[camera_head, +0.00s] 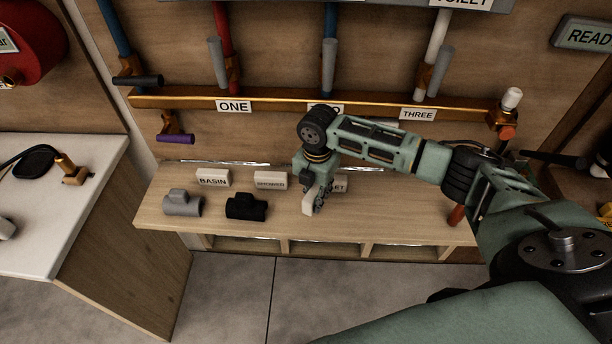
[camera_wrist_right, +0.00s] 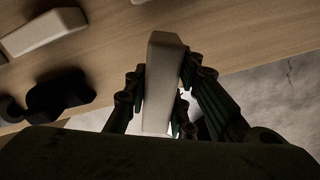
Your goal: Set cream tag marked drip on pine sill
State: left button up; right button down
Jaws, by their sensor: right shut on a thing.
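My right gripper (camera_head: 314,203) is low over the front part of the pine sill (camera_head: 400,225). It is shut on a cream tag (camera_head: 308,205). In the wrist view the cream tag (camera_wrist_right: 160,85) stands lengthwise between the finger pads of the right gripper (camera_wrist_right: 160,90); no lettering shows on the faces in view. I cannot tell whether the tag touches the sill. My left gripper is not in view.
Cream tags marked BASIN (camera_head: 213,177) and SHOWER (camera_head: 271,180) stand on the sill, with another partly hidden behind my gripper. A grey fitting (camera_head: 183,203) and a black fitting (camera_head: 246,207) lie left of it. A copper pipe (camera_head: 180,103) runs above. Bare sill lies right.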

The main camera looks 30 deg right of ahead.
aim_at(316, 216)
jog(key=shift+s+r, duration=0.4)
jog(key=shift+s, duration=0.2)
jog(key=shift+w+d+p, duration=0.1)
jog(key=shift+w+p, duration=0.2)
jog(key=shift+p, duration=0.25)
notch_tip(316, 216, down, 2)
jog(key=shift+s+b, duration=0.1)
jog(key=shift+b, duration=0.5)
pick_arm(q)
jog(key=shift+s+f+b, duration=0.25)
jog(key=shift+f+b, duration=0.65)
pick_arm(e)
jog(key=shift+f, duration=2.15)
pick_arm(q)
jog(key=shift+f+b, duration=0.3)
pick_arm(e)
jog(key=shift+f, duration=0.5)
jog(key=c, duration=1.4)
grip_release()
